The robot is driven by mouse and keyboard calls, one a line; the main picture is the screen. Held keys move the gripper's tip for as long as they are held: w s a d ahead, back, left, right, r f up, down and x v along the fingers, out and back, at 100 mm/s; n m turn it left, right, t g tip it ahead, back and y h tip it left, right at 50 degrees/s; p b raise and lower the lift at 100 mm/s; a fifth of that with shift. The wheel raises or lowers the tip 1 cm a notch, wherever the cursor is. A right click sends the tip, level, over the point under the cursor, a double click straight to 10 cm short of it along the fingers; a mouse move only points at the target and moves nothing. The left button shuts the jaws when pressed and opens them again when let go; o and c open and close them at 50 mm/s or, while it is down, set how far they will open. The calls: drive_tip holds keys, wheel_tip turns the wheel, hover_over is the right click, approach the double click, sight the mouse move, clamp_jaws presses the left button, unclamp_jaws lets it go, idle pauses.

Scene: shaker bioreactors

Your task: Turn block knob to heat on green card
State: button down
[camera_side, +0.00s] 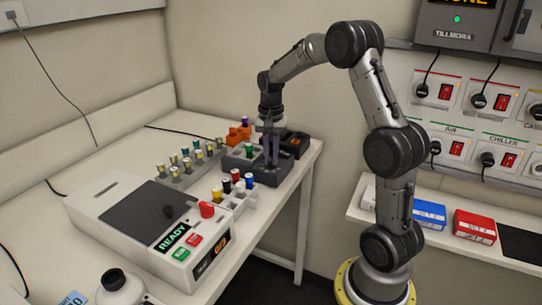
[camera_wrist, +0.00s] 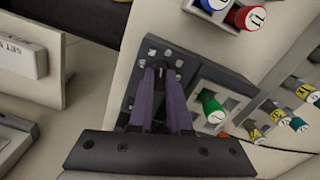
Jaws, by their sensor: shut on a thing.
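My gripper (camera_side: 271,163) points down over a dark grey block (camera_side: 240,161) at the table's far end. In the wrist view my gripper's long purple-grey fingers (camera_wrist: 159,72) reach down onto the dark block (camera_wrist: 150,53), which has several pale square marks on top. The fingers are close together and shut on a small dark thing between the tips; the fingers mostly hide it, and I cannot tell its shape or which way it is turned. I cannot make out a green card. A green-capped vial (camera_wrist: 212,108) stands in a square slot just right of the fingers.
A white machine (camera_side: 130,225) with a READY display and a red knob (camera_side: 206,209) stands in front. Capped vials stand in racks beside the block, including a blue-capped one (camera_wrist: 247,16). An orange holder (camera_side: 238,133) is behind. The wall carries power sockets (camera_side: 435,88).

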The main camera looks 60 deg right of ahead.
sight(271, 158)
drive_tip(key=shift+r+m, duration=0.1)
drive_tip(key=shift+m, duration=1.4)
drive_tip(key=c, duration=0.9)
unclamp_jaws()
drive_tip(key=shift+o, duration=0.2)
wheel_tip(271, 158, up, 14)
